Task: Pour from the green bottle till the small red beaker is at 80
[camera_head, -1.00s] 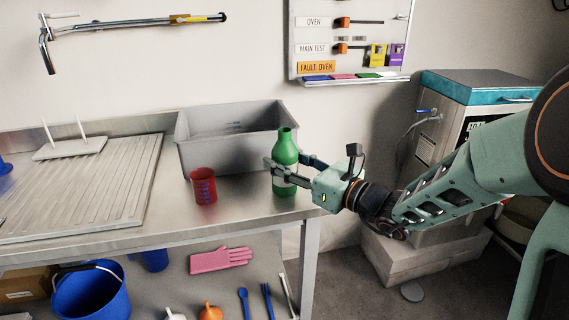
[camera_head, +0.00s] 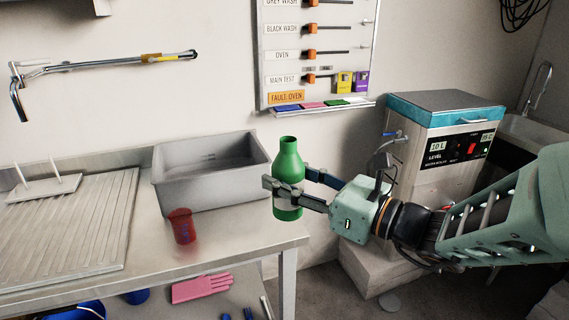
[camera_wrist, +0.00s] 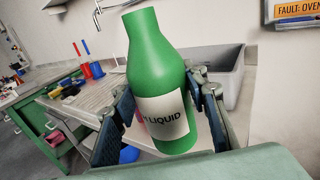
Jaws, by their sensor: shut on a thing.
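The green bottle (camera_head: 287,166) is upright in my gripper (camera_head: 288,192), with a finger on each side of its lower body. In the head view it is held at the right end of the steel counter, above the counter top. The wrist view shows the bottle (camera_wrist: 155,75) close up, slightly tilted in the picture, with a white label reading "LIQUID". The small red beaker (camera_head: 182,226) stands on the counter to the left of the bottle, with dark markings on its side. It looks blurred, and its liquid level cannot be read. The bottle mostly hides it in the wrist view.
A grey basin (camera_head: 212,180) stands behind the beaker. A ribbed drainboard (camera_head: 75,232) with a white peg stand is at left. A pink glove (camera_head: 202,288) lies on the shelf below. A teal-topped water boiler (camera_head: 445,130) stands at right. Counter space around the beaker is clear.

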